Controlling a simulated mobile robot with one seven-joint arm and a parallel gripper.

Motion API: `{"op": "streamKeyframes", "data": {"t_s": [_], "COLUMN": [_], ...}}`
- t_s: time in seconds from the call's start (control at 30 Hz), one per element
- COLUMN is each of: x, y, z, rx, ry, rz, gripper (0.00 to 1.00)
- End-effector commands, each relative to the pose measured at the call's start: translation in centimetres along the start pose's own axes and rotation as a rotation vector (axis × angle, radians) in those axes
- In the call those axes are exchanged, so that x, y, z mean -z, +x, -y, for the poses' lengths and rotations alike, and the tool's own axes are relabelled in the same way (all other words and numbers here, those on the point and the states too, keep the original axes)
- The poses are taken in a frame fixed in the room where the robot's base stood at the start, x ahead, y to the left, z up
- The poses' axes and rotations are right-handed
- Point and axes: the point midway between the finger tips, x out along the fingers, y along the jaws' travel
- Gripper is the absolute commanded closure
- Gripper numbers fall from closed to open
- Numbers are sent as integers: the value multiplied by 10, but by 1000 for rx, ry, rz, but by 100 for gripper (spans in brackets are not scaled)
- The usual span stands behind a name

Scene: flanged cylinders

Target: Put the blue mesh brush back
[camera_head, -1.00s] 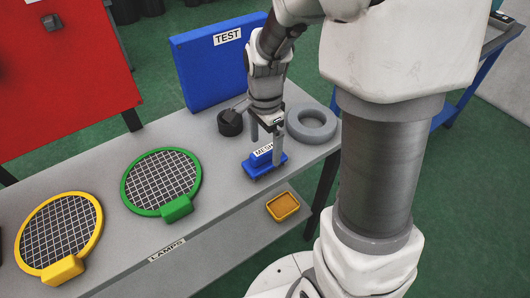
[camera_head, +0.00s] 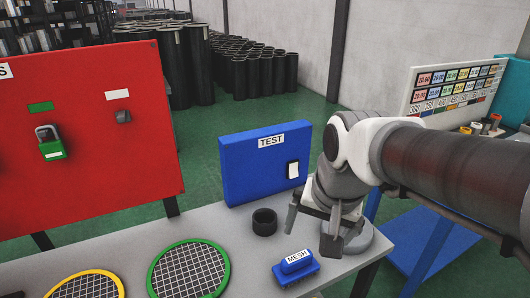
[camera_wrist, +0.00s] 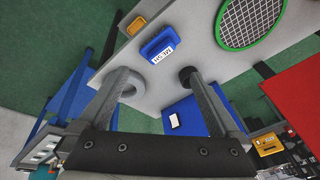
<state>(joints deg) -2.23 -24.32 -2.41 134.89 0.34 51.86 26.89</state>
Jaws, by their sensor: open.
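The blue brush (camera_head: 297,267) with a white MESH label lies on the grey table, near its front edge. It also shows in the wrist view (camera_wrist: 160,46), ahead of my fingertips. My gripper (camera_head: 312,228) is open and empty, raised above the table behind and to the right of the brush. In the wrist view its two fingers (camera_wrist: 158,76) are spread wide, with the brush beyond them and not between them. A grey ring (camera_head: 348,238) lies on the table, partly hidden behind my gripper.
A small black ring (camera_head: 264,222) stands on the table left of my gripper. A blue TEST panel (camera_head: 240,170) stands at the table's back.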

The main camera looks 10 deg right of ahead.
Motion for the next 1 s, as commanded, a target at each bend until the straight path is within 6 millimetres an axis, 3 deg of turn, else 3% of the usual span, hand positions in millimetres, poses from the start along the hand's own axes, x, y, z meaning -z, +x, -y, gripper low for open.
{"op": "streamKeyframes", "data": {"t_s": [0.13, 0.4, 0.77, 1.0], "x": [-20, -40, -41, -33], "y": [-22, -36, -38, -66], "z": [-10, -20, -21, -16], "rx": [27, 24, 23, 23], "ry": [-227, -462, -480, -479], "rz": [-93, -182, -187, -187], "gripper": [1, 1, 1, 1]}}
